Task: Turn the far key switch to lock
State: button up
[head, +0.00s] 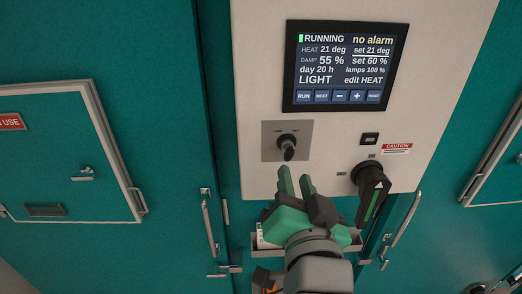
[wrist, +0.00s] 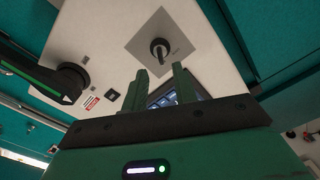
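The key switch (head: 288,143) is a dark key on a grey square plate on the white control panel, below the display. It also shows in the wrist view (wrist: 159,49), just beyond my fingertips. My gripper (head: 296,176) has green fingers pointing up at the panel, a little below the key. In the wrist view the two fingers (wrist: 157,82) stand apart with a gap between them and nothing held. The fingers do not appear to touch the key. The lettering around the key is too small to read.
A display (head: 345,66) reads RUNNING and no alarm, with buttons below. A large black rotary handle (head: 370,192) with a green stripe sits to the right, under a caution label (head: 397,148). A tray (head: 262,251) is below. Teal doors with bar handles (head: 208,225) flank the panel.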

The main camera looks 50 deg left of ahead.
aim_at(290, 159)
jog(key=shift+w+a+r, duration=0.1)
jog(key=shift+w+a, duration=0.05)
jog(key=shift+a, duration=0.2)
jog(key=p+x, duration=0.1)
jog(key=x, duration=0.5)
jog(key=shift+w+a+p, duration=0.3)
grip_shut()
